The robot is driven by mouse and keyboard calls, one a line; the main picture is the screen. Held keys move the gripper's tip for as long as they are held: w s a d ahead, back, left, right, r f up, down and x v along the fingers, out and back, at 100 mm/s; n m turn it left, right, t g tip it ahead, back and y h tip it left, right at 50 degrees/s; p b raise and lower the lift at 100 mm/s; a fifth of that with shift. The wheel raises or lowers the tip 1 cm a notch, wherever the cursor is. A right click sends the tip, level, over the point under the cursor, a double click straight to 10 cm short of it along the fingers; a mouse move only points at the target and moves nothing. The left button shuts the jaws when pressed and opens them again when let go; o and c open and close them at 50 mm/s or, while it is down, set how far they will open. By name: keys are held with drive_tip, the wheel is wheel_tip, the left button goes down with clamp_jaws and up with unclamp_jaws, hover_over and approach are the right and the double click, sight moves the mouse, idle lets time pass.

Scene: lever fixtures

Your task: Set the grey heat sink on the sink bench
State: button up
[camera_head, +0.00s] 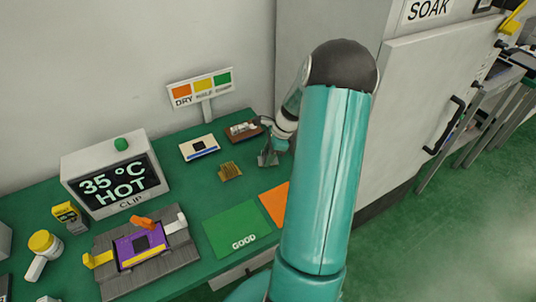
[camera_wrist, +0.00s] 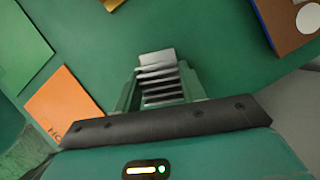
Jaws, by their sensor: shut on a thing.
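The grey heat sink (camera_wrist: 160,80) is a small finned block, held between the two fingers of my gripper (camera_wrist: 160,98). In the head view, my gripper (camera_head: 269,152) is at the right back part of the green bench (camera_head: 185,170), partly hidden by my own arm. The heat sink shows there as a small grey piece (camera_head: 267,158) at the fingertips. I cannot tell whether it touches the bench top or hangs just above it. No label names the sink bench in view. A brass-coloured finned block (camera_head: 230,171) lies on the bench just left of my gripper.
A white-blue card (camera_head: 199,147) and a brown board (camera_head: 243,131) lie behind. A green GOOD panel (camera_head: 238,230) and an orange panel (camera_head: 273,203) lie in front. A purple board (camera_head: 140,245) in a clip fixture and a 35 °C HOT display (camera_head: 112,180) stand left. A SOAK cabinet (camera_head: 430,100) is right.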

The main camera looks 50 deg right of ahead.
drive_tip(key=shift+f, duration=0.1)
drive_tip(key=o, duration=1)
drive_tip(key=v, duration=1.2)
